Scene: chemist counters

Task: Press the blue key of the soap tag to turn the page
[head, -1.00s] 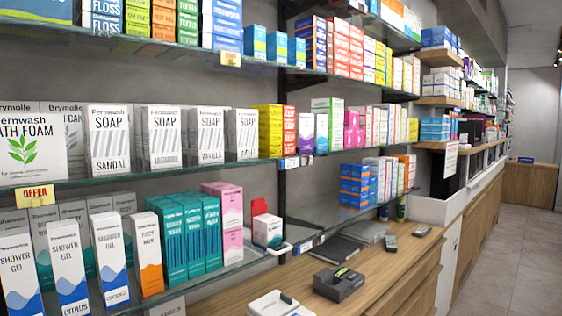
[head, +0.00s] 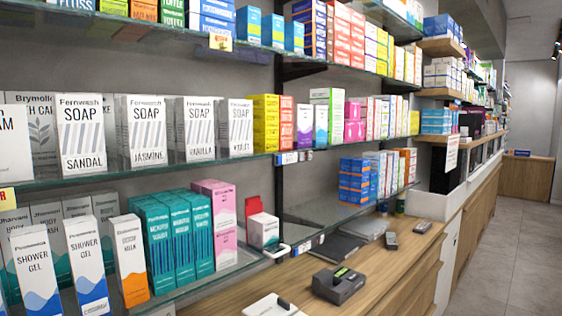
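White soap boxes with grey stripes stand in a row on the middle glass shelf at left: Sandal (head: 82,140), Jasmine (head: 143,132), Vanilla (head: 193,130) and a vetiver-like one (head: 236,127). Small electronic-looking tags with blue parts (head: 289,158) sit on the edge of that shelf, right of the soap. They are too small to read, and I cannot tell which is the soap tag or make out a separate blue key. Neither of my grippers is in view.
Shower gel boxes (head: 85,262) and teal boxes (head: 155,245) stand on the lower glass shelf. A wooden counter (head: 385,264) below holds a dark card-terminal-like device (head: 338,284) and a white tray-like item (head: 270,306). Open tiled floor (head: 505,245) lies at right.

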